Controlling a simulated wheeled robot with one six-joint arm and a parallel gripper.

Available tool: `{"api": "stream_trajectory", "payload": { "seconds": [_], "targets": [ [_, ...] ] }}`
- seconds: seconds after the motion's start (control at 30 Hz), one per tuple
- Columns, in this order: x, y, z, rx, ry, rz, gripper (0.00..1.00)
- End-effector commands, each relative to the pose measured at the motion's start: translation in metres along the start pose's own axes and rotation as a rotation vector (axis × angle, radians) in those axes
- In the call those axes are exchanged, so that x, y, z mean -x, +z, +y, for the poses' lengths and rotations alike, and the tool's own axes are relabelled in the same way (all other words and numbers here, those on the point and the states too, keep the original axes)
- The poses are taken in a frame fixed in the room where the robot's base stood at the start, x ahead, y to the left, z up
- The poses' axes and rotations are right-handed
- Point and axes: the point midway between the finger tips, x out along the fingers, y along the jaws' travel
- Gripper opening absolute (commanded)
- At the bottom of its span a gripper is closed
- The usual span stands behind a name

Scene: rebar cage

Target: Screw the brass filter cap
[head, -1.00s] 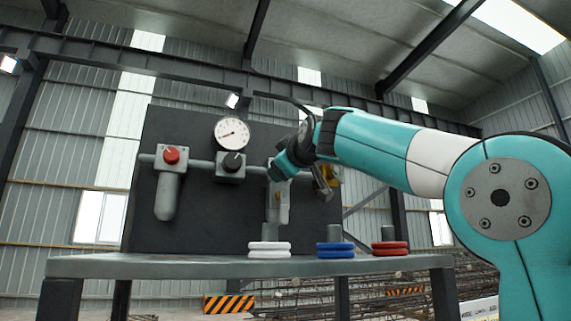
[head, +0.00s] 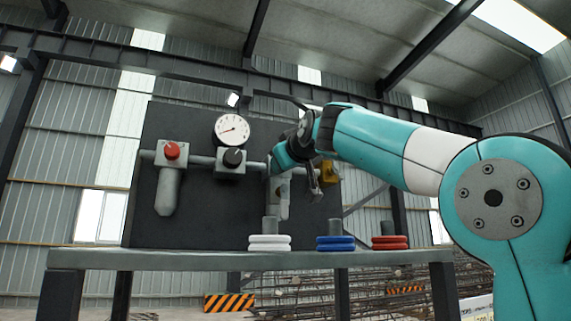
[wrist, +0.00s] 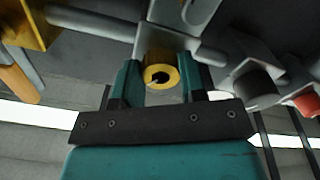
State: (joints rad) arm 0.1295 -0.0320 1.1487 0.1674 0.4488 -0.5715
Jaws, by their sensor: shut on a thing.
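The brass filter cap (wrist: 161,76) is a short yellow ring with a dark hole in its face, in the middle of the wrist view. My gripper (wrist: 160,84) has one teal finger on each side of it and is shut on it. The cap sits against the grey filter body (wrist: 165,42), and I cannot tell how far it is threaded. In the head view, the end of my arm covers the cap, and a grey bowl (head: 279,205) shows just below.
The dark panel holds a gauge (head: 231,129), a red knob (head: 172,150), a black knob (head: 234,157) and a yellow block (head: 328,172). White (head: 269,243), blue (head: 335,243) and red (head: 389,242) rings stand on the grey bench (head: 160,260) below.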

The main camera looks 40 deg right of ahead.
Motion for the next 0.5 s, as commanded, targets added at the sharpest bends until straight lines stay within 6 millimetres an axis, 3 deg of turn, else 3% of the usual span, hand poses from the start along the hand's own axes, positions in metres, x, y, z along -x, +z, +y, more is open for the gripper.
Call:
{"api": "stream_trajectory", "payload": {
  "seconds": [0.5],
  "targets": [
    [0.0001, 0.0001, -0.0023, -0.489, 0.0, 0.001, 0.14]
  ]
}}
